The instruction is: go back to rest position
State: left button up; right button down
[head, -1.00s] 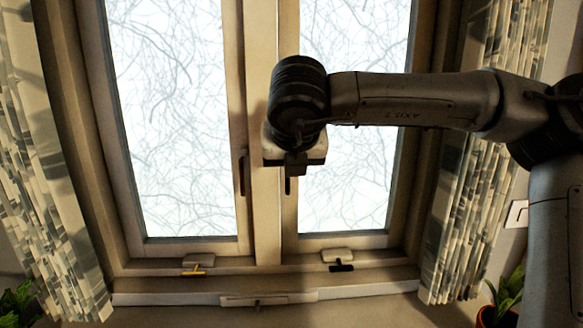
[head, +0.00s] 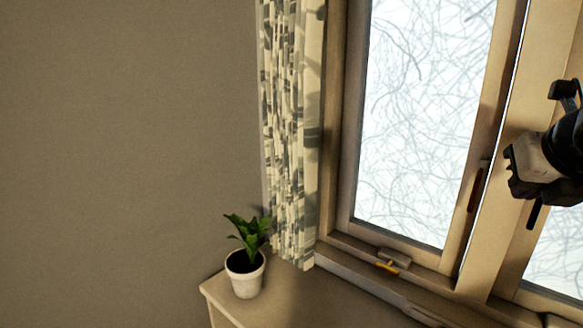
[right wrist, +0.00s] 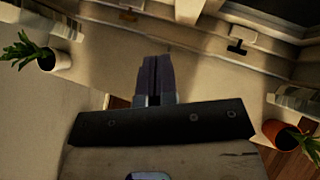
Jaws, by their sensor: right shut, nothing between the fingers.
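My right gripper (head: 514,172) is at the right edge of the head view, in front of the window's middle post. In the right wrist view its two dark fingers (right wrist: 155,75) are together with nothing between them. Most of my right arm is outside the head view. My left gripper is not in view.
A window (head: 430,110) with a patterned curtain (head: 290,130) stands beside a bare wall (head: 120,150). A potted plant (head: 244,272) sits on the ledge (head: 310,300). The right wrist view also shows a plant in an orange pot (right wrist: 280,135). The ledge right of the white pot is clear.

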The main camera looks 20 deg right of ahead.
jog(key=w+a+r+n+t+y, duration=0.4)
jog(key=a+r+n+t+y, duration=0.6)
jog(key=a+y, duration=0.45)
jog(key=d+f+m+t+h+p, duration=0.3)
jog(key=d+m+h, duration=0.6)
jog(key=m+h, duration=0.15)
jog(key=d+f+m+t+h+p, duration=0.2)
jog(key=d+m+h, duration=0.7)
jog(key=m, duration=0.3)
jog(key=s+d+f+m+g+h+p, duration=0.15)
jog(key=f+m+g+p, duration=0.3)
jog(key=f, duration=0.55)
jog(key=s+d+f+m+g+p, duration=0.2)
jog(key=f+m+g+p, duration=0.3)
jog(key=f, duration=0.4)
jog(key=s+a+f+m+g+y+p, duration=0.2)
jog(key=s+a+f+g+y+p, duration=0.4)
jog(key=a+f+p, duration=0.55)
jog(key=s+a+r+m+g+y+p, duration=0.1)
jog(key=s+a+r+y+p, duration=0.1)
jog(key=s+a+p, duration=0.5)
jog(key=s+a+r+m+g+y+p, duration=0.2)
jog(key=s+a+r+y+p, duration=0.1)
jog(key=s+a+p, duration=0.4)
jog(key=a+r+p, duration=0.1)
jog(key=a, duration=0.2)
jog(key=shift+s+a+r+y, duration=0.2)
jog(key=shift+s+y, duration=0.15)
